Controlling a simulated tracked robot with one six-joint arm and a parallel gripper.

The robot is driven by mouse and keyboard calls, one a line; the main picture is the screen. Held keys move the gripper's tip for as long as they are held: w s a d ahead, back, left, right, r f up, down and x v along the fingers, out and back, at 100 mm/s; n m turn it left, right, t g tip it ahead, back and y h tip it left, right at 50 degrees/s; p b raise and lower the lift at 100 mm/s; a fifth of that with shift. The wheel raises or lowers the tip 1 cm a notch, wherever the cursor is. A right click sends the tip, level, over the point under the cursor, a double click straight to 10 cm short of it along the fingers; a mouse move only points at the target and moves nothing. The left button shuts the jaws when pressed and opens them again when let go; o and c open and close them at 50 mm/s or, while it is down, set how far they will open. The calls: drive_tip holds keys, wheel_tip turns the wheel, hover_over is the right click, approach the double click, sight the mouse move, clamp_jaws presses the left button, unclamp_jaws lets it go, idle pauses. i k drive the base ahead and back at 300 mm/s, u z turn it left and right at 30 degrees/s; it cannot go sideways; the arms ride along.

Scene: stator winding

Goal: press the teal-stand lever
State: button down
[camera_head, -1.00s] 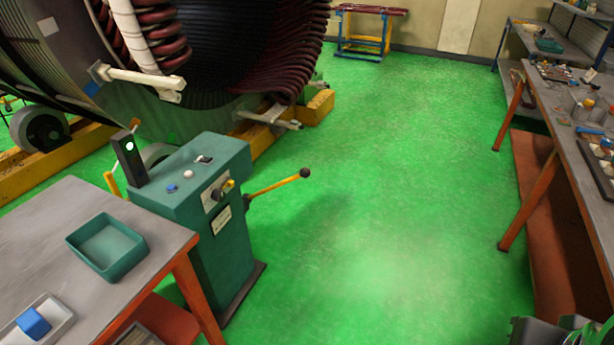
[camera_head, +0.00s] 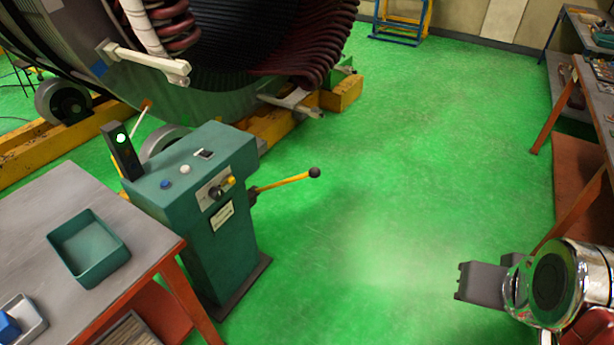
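The teal stand (camera_head: 205,210) stands on the green floor left of centre, with buttons and a knob on its sloped top. Its lever (camera_head: 283,184) is a yellow rod with a black ball end, sticking out from the right side and slanting slightly upward. My gripper (camera_head: 460,285) shows at the lower right as a dark grey part at the end of my arm, well to the right of the lever and apart from it. Its fingers are not clear enough to tell whether they are open.
A grey-topped table (camera_head: 150,237) with a teal tray (camera_head: 88,248) stands at the left, close to the stand. The large stator (camera_head: 225,100) rests behind on yellow beams. A workbench (camera_head: 603,100) lines the right. The green floor between is clear.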

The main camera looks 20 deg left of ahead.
sight(313, 171)
drive_tip(key=u, duration=0.35)
drive_tip(key=i, duration=0.6)
drive_tip(key=u, duration=1.05)
drive_tip(key=i, duration=0.8)
drive_tip(key=u, duration=0.5)
